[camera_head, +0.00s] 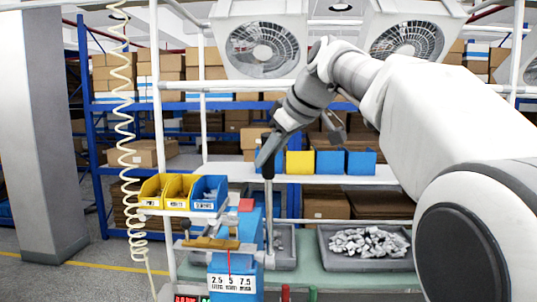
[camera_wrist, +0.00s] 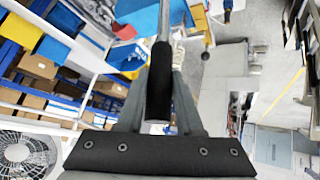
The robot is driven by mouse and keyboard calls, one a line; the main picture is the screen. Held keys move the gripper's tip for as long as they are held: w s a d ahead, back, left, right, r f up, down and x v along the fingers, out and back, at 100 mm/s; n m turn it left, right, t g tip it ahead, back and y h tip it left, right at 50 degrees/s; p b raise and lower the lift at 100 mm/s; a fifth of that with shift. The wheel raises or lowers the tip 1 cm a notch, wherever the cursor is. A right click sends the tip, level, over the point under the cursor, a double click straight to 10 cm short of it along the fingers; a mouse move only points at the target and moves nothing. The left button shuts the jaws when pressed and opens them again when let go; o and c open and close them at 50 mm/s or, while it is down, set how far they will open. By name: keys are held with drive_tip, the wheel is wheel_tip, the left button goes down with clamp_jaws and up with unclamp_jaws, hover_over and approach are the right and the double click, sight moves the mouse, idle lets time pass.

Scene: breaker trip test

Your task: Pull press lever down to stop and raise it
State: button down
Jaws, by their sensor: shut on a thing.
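The press (camera_head: 232,262) is a blue machine at the lower middle of the head view, with a white scale plate marked 2.5, 5 and 7.5. Its lever (camera_head: 269,215) is a grey rod standing about upright at the press's right side. The lever's black grip (camera_wrist: 160,88) shows between my fingers in the wrist view. My gripper (camera_head: 269,155) is shut on this grip at the lever's top end, and it also shows in the wrist view (camera_wrist: 160,65). In the head view my fingers hide most of the grip.
Yellow and blue bins (camera_head: 180,190) sit left of the press. A grey tray of metal parts (camera_head: 318,232) lies to the right on the green bench (camera_head: 350,281). A coiled hose (camera_head: 125,150) hangs at left. Shelves with boxes and large fans stand behind.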

drive_tip(key=c, duration=0.6)
unclamp_jaws()
drive_tip(key=v, duration=1.7)
drive_tip(key=shift+s+d+r, duration=0.1)
drive_tip(key=shift+d+r, duration=0.05)
drive_tip(key=shift+d, duration=0.05)
